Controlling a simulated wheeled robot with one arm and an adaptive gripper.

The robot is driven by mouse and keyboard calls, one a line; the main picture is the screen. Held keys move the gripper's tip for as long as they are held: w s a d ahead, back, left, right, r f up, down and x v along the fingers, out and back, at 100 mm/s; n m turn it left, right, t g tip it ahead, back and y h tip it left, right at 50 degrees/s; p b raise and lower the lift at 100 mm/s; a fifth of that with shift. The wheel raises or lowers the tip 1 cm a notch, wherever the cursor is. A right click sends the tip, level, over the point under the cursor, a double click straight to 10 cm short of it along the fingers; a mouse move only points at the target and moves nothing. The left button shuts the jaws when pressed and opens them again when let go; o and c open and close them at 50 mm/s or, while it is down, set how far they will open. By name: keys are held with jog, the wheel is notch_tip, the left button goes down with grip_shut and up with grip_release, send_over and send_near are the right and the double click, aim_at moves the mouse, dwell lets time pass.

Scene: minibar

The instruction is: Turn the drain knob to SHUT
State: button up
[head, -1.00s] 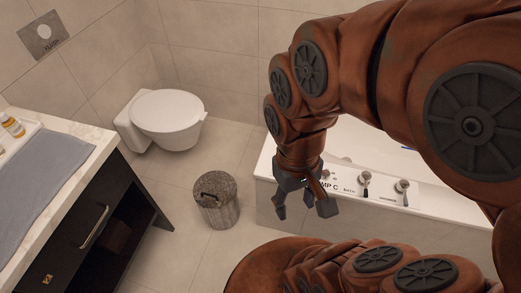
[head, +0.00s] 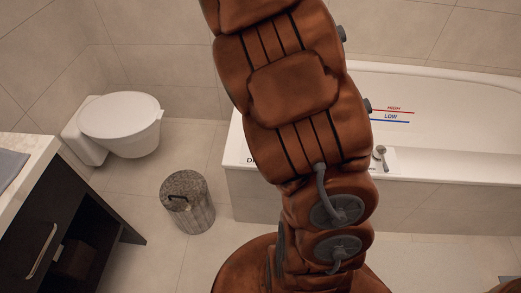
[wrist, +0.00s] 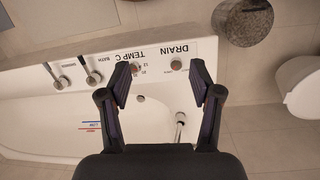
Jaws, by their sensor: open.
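The drain knob (wrist: 176,65) is a small round knob on the white bathtub panel (wrist: 203,48), beside the upside-down word DRAIN in the wrist view. Its small markings are too blurred to tell its setting. My gripper (wrist: 160,82) is open and empty, its two dark fingers spread to either side of the knob area. I cannot tell its height above the panel. In the head view my arm hides the gripper and knob; only the first letters of the label show at the tub's edge.
The temperature knob (wrist: 135,68) sits close beside the drain knob, near one finger. Two levers (wrist: 93,78) (wrist: 60,83) stand further left. A chrome fitting (wrist: 180,120) is inside the tub. A bin (head: 188,202), toilet (head: 119,125) and dark cabinet (head: 72,222) stand left.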

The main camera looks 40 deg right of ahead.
jog(key=w+d+f+m+y+b, duration=0.15)
jog(key=w+d+f+b, duration=0.45)
jog(key=f, duration=0.7)
jog(key=shift+m+y, duration=0.65)
jog(key=shift+y, duration=0.1)
jog(key=shift+w+d+f+b, duration=0.15)
jog(key=shift+w+f+b, duration=0.25)
jog(key=shift+f, duration=2.25)
jog(key=shift+w+d+f+b, duration=0.1)
jog(key=shift+w+f+b, duration=0.25)
jog(key=shift+f, duration=2.25)
jog(key=shift+w+d+f+b, duration=0.2)
jog(key=shift+w+f, duration=0.35)
jog(key=shift+f, duration=2.1)
jog(key=shift+c, duration=0.3)
jog(key=c, duration=1.1)
jog(key=shift+o, duration=0.2)
